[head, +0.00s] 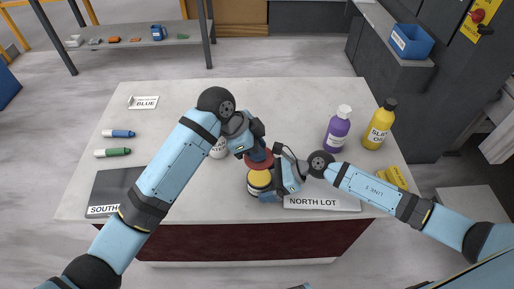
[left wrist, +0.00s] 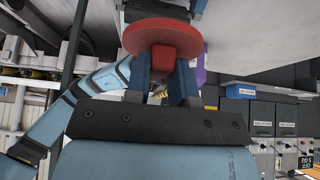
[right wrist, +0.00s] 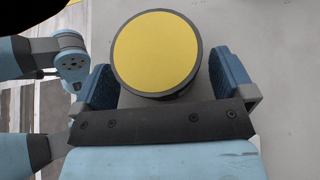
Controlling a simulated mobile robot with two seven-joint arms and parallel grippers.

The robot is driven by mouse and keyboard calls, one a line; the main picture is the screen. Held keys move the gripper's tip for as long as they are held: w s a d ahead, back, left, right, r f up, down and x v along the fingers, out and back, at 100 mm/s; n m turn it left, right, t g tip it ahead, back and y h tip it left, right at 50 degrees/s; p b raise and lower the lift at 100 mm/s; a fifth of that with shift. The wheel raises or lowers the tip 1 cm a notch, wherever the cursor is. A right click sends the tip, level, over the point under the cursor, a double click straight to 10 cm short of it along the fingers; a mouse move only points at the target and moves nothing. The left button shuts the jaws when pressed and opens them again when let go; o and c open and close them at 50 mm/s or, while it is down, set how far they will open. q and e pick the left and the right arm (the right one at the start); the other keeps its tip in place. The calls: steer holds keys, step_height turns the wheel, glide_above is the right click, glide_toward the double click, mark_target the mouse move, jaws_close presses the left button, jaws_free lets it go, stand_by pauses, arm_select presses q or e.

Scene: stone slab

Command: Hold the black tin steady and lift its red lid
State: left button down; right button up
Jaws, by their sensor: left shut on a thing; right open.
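The black tin (head: 259,181) stands near the front of the slab, its round top showing a yellow face inside a dark rim. The tin also shows in the right wrist view (right wrist: 156,52), between the spread fingers of my right gripper (right wrist: 158,80), with a gap at the right finger. My right gripper (head: 268,185) is open beside the tin in the head view. The red lid (head: 261,163) is off the tin, just behind and above it. My left gripper (head: 258,152) is shut on the lid's square red knob, clear in the left wrist view (left wrist: 162,52).
A white NORTH LOT plate (head: 322,202) lies right of the tin, a dark SOUTH plate (head: 112,190) at left. Purple (head: 337,130) and yellow (head: 380,124) bottles stand at right. A white labelled container (head: 218,150) is partly hidden behind my left arm. The back middle is clear.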

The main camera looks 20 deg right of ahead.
steer(key=v, duration=1.1)
arm_select(q)
steer(key=shift+s+f, duration=0.1)
arm_select(e)
steer(key=shift+s, duration=0.15)
